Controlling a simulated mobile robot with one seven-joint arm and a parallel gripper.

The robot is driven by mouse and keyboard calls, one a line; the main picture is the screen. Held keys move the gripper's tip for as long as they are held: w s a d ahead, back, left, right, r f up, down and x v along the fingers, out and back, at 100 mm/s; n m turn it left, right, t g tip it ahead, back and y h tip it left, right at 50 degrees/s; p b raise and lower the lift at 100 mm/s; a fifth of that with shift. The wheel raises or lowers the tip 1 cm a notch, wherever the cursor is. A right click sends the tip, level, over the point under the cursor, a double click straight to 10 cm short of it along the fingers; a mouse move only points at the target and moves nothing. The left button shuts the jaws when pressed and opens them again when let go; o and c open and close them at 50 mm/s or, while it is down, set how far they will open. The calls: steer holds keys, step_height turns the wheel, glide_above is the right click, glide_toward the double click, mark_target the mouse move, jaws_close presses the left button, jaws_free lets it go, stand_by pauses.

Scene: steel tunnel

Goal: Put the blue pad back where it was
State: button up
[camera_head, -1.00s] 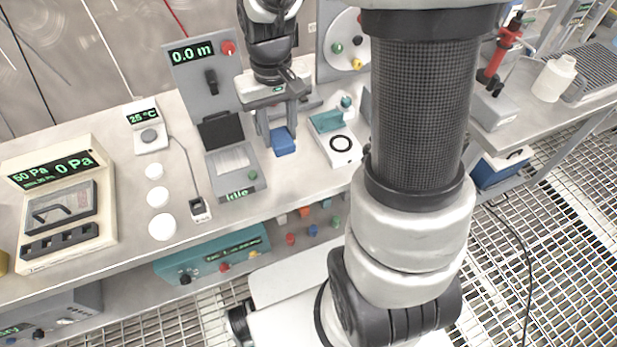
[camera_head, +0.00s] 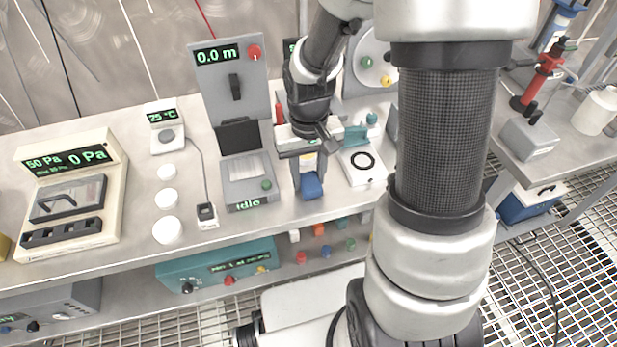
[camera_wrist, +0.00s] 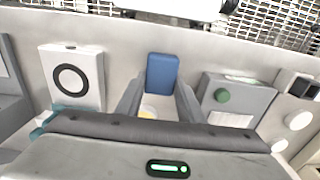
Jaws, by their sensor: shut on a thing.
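The blue pad (camera_head: 311,186) is a small block between the fingertips of my gripper (camera_head: 309,180), near the bench's front edge. In the wrist view the blue pad (camera_wrist: 162,73) sits between the two grey fingertips of my gripper (camera_wrist: 162,88), which are shut on it. A small white and yellow thing (camera_head: 308,162) shows between the fingers behind the pad. Whether the pad touches the bench top cannot be told.
Left of the gripper stands a grey device reading "Idle" (camera_head: 247,192). Right of it is a white plate with a black ring (camera_head: 362,177). White discs (camera_head: 167,230) and a pressure gauge box (camera_head: 68,195) stand further left. The bench's front strip (camera_head: 270,214) is clear.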

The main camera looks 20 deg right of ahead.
steer(key=shift+f, duration=0.15)
steer(key=shift+f, duration=0.15)
steer(key=o, duration=1.2)
